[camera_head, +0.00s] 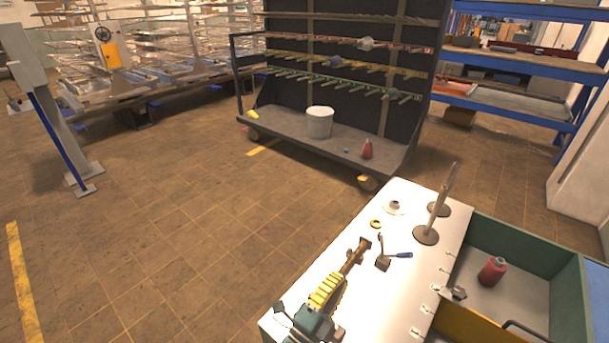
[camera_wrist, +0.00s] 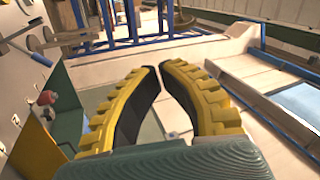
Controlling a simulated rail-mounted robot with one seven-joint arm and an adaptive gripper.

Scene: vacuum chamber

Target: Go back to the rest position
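My gripper (camera_head: 337,277) is at the lower middle of the head view, above the near-left part of the white worktop (camera_head: 385,290). It has a teal body and yellow ridged fingers. In the wrist view, the black-padded fingers (camera_wrist: 159,68) come together at the tips, with an empty gap widening towards their bases. Nothing is held between them. A brown, elongated object (camera_head: 353,257) shows just beyond the fingers in the head view; whether it touches them I cannot tell.
A blue-handled tool (camera_head: 397,255), a yellow ring (camera_head: 376,224), a white flanged part (camera_head: 395,206) and round-based posts (camera_head: 426,235) stand on the worktop. A red bottle (camera_head: 491,272) is in the green-walled bin (camera_head: 530,241). A dark rack cart (camera_head: 290,130) stands behind.

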